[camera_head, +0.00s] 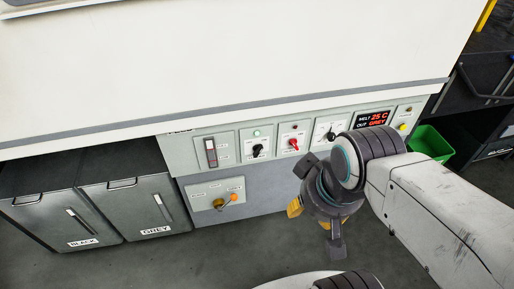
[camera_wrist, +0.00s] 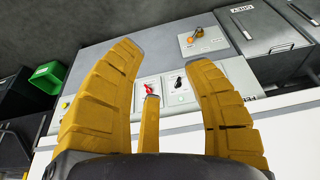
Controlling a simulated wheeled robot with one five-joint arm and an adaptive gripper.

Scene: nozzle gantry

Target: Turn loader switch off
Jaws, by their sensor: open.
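The control panel (camera_head: 300,140) holds several switches; their labels are too small to read, so I cannot tell which is the loader switch. A black rotary switch (camera_head: 257,150) sits under a green lamp. My gripper (camera_head: 315,212) is open and empty, in front of and below the panel's right half. In the wrist view the red switch (camera_wrist: 147,89) and black switch (camera_wrist: 179,82) show between my spread yellow fingers (camera_wrist: 164,58), with no visible contact.
A lower plate carries an orange-tipped lever (camera_head: 231,199). The display (camera_head: 373,119) reads MELT 25 C, OUT GREY. Bins labelled BLACK (camera_head: 50,205) and GREY (camera_head: 130,190) stand at left. A green bin (camera_head: 430,143) stands at right. The floor in front is clear.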

